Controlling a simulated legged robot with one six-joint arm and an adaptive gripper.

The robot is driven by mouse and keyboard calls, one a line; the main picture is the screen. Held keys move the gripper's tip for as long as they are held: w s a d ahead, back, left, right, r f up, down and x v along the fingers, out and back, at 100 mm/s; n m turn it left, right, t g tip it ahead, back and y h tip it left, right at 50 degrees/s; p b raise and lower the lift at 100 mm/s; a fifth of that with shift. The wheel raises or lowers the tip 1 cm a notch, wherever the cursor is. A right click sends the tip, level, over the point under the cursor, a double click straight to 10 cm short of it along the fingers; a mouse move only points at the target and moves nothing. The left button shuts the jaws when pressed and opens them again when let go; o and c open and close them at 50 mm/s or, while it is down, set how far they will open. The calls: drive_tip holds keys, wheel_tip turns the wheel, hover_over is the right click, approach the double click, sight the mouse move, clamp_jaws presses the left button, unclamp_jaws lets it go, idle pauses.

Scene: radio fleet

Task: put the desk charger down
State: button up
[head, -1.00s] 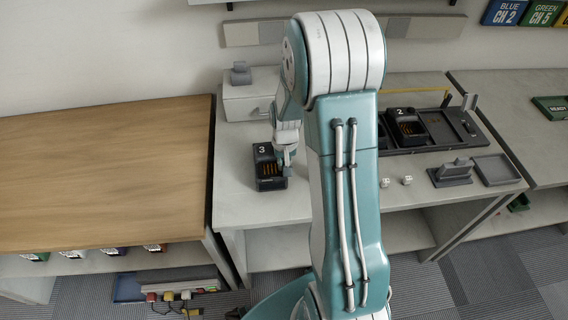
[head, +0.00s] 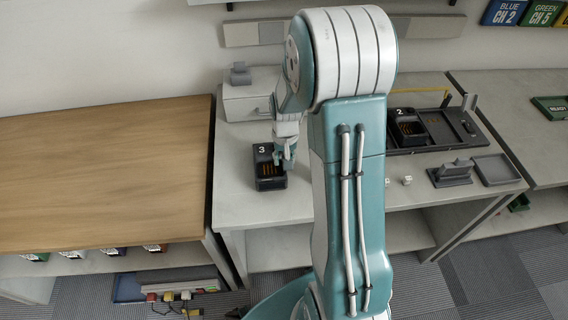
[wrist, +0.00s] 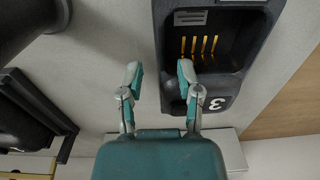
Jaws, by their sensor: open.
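The desk charger (head: 269,168) is a black block marked 3, standing on the grey bench near its left edge. In the wrist view the charger (wrist: 238,50) shows its empty slot with several gold contacts. My gripper (head: 285,163) is at the charger's right side in the head view.
A second charger marked 2 (head: 408,130) sits in a dark tray (head: 440,146) to the right. A grey box (head: 243,100) stands behind the charger. A wooden table (head: 100,180) adjoins on the left. Bench surface in front of the charger is clear.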

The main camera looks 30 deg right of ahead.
wheel_tip(320, 180, up, 10)
drive_tip(key=f, duration=0.1)
drive_tip(key=s+a+r+n+t, duration=0.1)
drive_tip(key=s+a+r, duration=0.2)
drive_tip(key=a+r, duration=0.15)
drive_tip(key=s+a+r+n+t, duration=0.1)
drive_tip(key=s+a+r+t, duration=0.1)
drive_tip(key=s+a+r, duration=0.3)
drive_tip(key=s+a+r+n+t, duration=0.2)
drive_tip(key=s+r, duration=0.3)
drive_tip(key=s, duration=0.5)
drive_tip(key=shift+s+a+r+n+t, duration=0.15)
drive_tip(key=shift+a+r+n+t, duration=0.15)
drive_tip(key=shift+a, duration=0.4)
